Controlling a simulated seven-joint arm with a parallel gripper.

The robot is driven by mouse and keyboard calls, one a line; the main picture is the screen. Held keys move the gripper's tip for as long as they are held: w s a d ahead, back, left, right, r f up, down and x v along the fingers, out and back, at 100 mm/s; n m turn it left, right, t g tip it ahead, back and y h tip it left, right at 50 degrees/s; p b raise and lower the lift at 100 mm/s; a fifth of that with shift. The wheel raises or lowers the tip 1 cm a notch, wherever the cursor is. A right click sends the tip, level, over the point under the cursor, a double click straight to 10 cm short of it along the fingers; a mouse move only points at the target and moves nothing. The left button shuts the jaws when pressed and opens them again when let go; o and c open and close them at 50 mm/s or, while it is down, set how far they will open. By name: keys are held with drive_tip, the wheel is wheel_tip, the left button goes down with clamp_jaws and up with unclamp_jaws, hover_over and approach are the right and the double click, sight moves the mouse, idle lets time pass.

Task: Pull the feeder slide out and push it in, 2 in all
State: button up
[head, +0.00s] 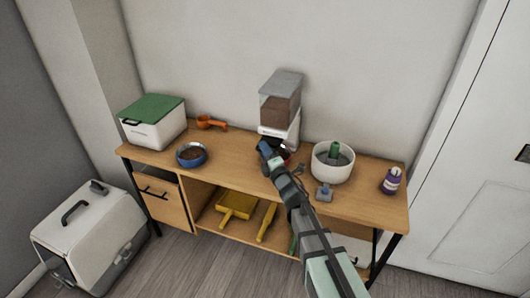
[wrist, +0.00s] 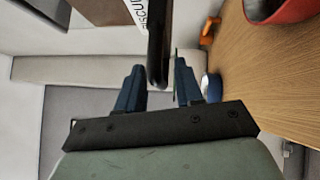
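The feeder (head: 279,105) stands at the back of the bench, with a clear hopper of brown kibble, a grey lid and a white base. In the wrist view its dark slide handle (wrist: 158,45) reaches down between my two fingers. My gripper (head: 266,147) is at the feeder's front; in the wrist view my gripper (wrist: 158,75) is open, with a finger on each side of the handle and gaps showing. How far the slide is pulled out, I cannot tell. My gripper partly hides the feeder's lower front in the head view.
A red bowl (wrist: 280,8) sits close under the feeder. A blue bowl of kibble (head: 191,154), orange scoop (head: 211,122) and green-lidded bin (head: 152,121) are left. A white tub (head: 333,162) and purple bottle (head: 391,180) are right. Bare bench (head: 232,150) lies left of the gripper.

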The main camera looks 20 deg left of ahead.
drive_tip(key=v, duration=1.3)
drive_tip(key=shift+s+d, duration=0.25)
drive_tip(key=shift+d, duration=0.05)
drive_tip(key=shift+f, duration=0.1)
